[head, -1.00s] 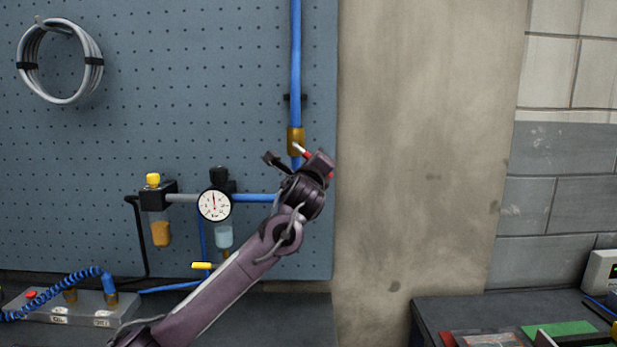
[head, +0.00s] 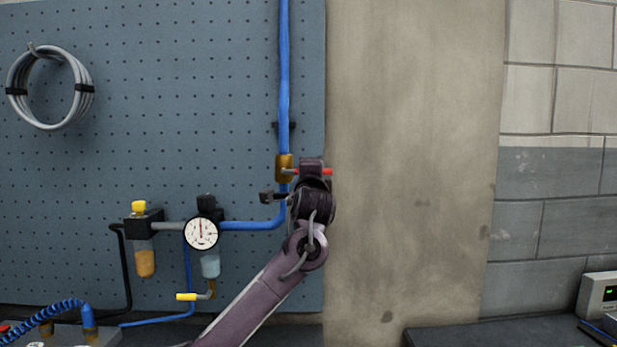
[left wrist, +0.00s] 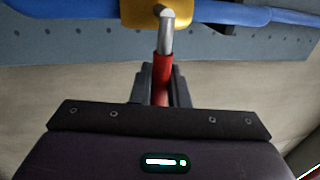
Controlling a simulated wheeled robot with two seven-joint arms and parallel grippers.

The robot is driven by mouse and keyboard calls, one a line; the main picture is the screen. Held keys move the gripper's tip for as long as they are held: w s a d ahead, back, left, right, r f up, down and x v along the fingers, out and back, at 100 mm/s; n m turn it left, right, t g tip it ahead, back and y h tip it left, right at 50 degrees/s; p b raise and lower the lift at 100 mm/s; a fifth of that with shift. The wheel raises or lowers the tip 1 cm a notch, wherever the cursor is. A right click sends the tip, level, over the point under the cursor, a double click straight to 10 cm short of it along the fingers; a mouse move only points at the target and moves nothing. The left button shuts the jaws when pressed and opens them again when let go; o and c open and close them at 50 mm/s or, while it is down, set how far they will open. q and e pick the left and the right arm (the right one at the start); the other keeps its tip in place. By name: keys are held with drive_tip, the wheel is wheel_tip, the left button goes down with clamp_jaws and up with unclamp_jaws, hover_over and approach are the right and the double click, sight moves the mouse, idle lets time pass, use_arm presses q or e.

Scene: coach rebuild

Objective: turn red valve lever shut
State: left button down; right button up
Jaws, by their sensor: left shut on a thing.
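The red valve lever (head: 328,171) sticks out to the right from the brass valve body (head: 284,168) on the vertical blue pipe (head: 284,80). It lies about level, across the pipe. My left gripper (head: 311,168) is shut on the lever's red sleeve and hides its middle. In the left wrist view the red lever (left wrist: 163,68) runs from a bare metal stem at the brass body (left wrist: 183,13) down between my left gripper's fingers (left wrist: 160,88). My right gripper is in neither view.
A pressure gauge (head: 201,233) and filter bowls hang left of the valve on the pegboard (head: 150,80). A yellow-handled small valve (head: 187,297) is below them. A coiled grey hose (head: 50,88) hangs at upper left. The bare wall to the right is clear.

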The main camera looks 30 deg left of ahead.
use_arm(q)
drive_tip(key=shift+r, duration=0.15)
idle(0.3)
drive_tip(key=c, duration=1.5)
unclamp_jaws()
drive_tip(key=shift+o, duration=0.2)
drive_tip(key=shift+s+d+f, duration=0.15)
drive_tip(key=shift+s+f, duration=0.05)
drive_tip(key=shift+s, duration=0.05)
drive_tip(key=b+v, duration=0.3)
drive_tip(key=v, duration=0.4)
drive_tip(key=shift+s+d, duration=0.1)
